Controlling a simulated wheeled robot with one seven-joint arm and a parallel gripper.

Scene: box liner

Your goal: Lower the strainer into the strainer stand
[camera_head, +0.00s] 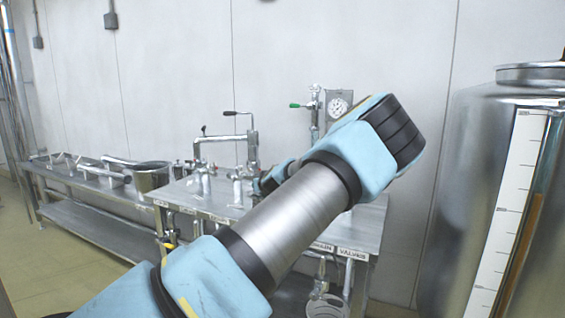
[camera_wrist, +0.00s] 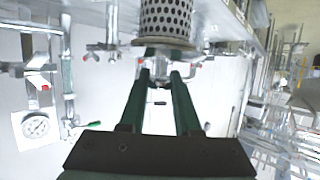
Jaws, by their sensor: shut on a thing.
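The strainer (camera_wrist: 165,19) is a perforated metal cylinder with a plain rim at its near end, at the top centre of the wrist view. My gripper (camera_wrist: 159,70) has two green fingers, shut on the strainer at the rim end; the exact grip spot is small and dark. In the head view my arm hides the strainer and most of my gripper. I cannot pick out the strainer stand for certain in either view.
A metal bench (camera_head: 350,232) carries pipes, valves and a pressure gauge (camera_head: 339,107). A lower bench (camera_head: 90,183) at left holds pipe parts and a metal cup (camera_head: 150,178). A large steel tank (camera_head: 465,190) stands at right.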

